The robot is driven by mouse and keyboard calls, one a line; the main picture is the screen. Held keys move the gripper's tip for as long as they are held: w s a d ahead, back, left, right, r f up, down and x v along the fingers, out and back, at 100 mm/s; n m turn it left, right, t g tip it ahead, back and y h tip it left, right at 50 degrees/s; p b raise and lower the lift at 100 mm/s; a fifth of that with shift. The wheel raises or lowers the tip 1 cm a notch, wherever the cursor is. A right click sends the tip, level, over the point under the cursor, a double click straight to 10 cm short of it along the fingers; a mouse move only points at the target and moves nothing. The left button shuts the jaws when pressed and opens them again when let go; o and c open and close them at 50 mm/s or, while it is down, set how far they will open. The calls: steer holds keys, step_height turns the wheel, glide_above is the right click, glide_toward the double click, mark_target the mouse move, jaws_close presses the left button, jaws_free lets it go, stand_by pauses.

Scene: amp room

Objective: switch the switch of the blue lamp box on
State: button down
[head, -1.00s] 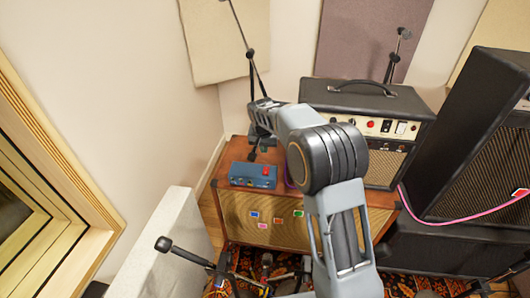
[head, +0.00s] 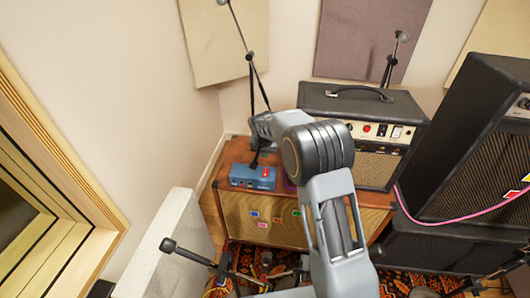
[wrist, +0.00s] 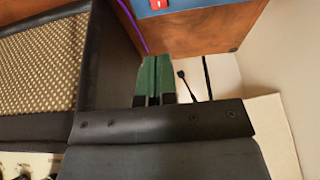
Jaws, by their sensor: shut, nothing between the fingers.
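In the wrist view only a strip of the blue box (wrist: 187,4) shows at the top edge, with the red switch (wrist: 158,4) cut by the frame. My gripper (wrist: 154,58) shows its green fingers shut together and empty, pointing toward the box and apart from it in the picture. In the head view my arm partly hides the gripper.
The brown cabinet (head: 232,212) carries the box and, at right, a black amp (head: 360,105). A tall black speaker (head: 470,140) stands farther right. A purple cable (wrist: 132,28) runs beside the box. Microphone stands rise behind; another stand (head: 215,265) is in front.

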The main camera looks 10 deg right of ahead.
glide_toward(267, 169)
steer(key=x, duration=0.5)
steer(key=shift+w+p, duration=0.2)
steer(key=shift+p, duration=0.2)
steer(key=shift+x, duration=0.9)
steer(key=shift+s+a, duration=0.1)
steer(key=shift+s, duration=0.05)
